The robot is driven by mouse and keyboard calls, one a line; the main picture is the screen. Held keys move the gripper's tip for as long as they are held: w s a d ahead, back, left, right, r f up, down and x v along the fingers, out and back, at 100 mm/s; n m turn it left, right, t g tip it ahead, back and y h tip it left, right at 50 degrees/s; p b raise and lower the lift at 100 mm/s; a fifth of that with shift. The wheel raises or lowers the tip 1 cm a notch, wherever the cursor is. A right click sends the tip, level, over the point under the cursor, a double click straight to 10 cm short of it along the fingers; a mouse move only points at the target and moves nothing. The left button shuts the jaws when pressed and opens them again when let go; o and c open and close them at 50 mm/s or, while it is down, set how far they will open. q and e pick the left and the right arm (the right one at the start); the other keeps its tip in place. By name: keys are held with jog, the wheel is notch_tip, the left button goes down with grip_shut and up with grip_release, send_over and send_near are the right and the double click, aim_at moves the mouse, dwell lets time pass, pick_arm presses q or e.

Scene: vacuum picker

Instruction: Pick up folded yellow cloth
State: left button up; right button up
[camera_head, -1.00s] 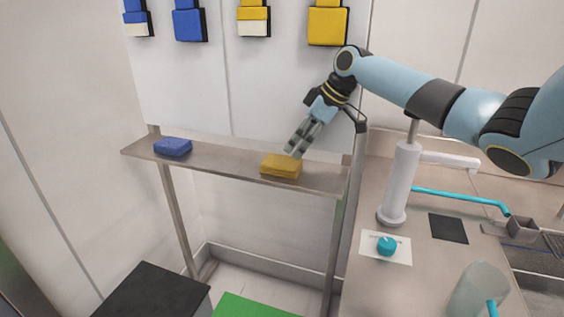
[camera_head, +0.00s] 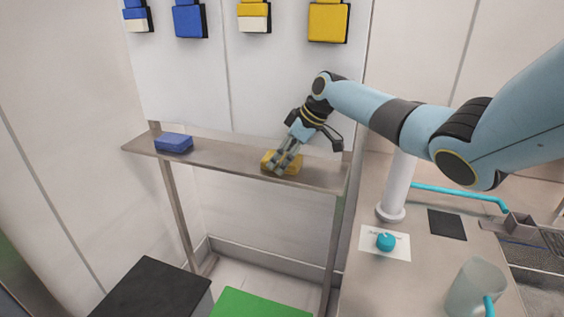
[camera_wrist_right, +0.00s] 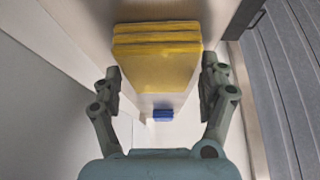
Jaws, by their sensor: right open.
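The folded yellow cloth (camera_head: 294,166) lies on the narrow shelf (camera_head: 225,158), partly hidden behind my right gripper (camera_head: 277,170) in the head view. In the right wrist view the cloth (camera_wrist_right: 157,55) shows several folded layers and lies ahead, between the lines of the two fingers. My right gripper (camera_wrist_right: 161,92) is open, with one finger to each side and a gap to each. I cannot tell whether its tips touch the cloth. My left gripper is not in view.
A folded blue cloth (camera_head: 174,143) lies at the shelf's left end. Blue and yellow pads (camera_head: 328,22) hang on the wall above. A counter with a white column (camera_head: 397,185), a teal knob (camera_head: 386,241) and a clear jug (camera_head: 474,287) stands right. The shelf between the cloths is clear.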

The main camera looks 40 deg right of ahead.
jog(key=shift+f, duration=0.25)
jog(key=shift+c, duration=0.4)
jog(key=c, duration=0.9)
jog(key=shift+o, duration=0.2)
jog(key=shift+r, duration=0.15)
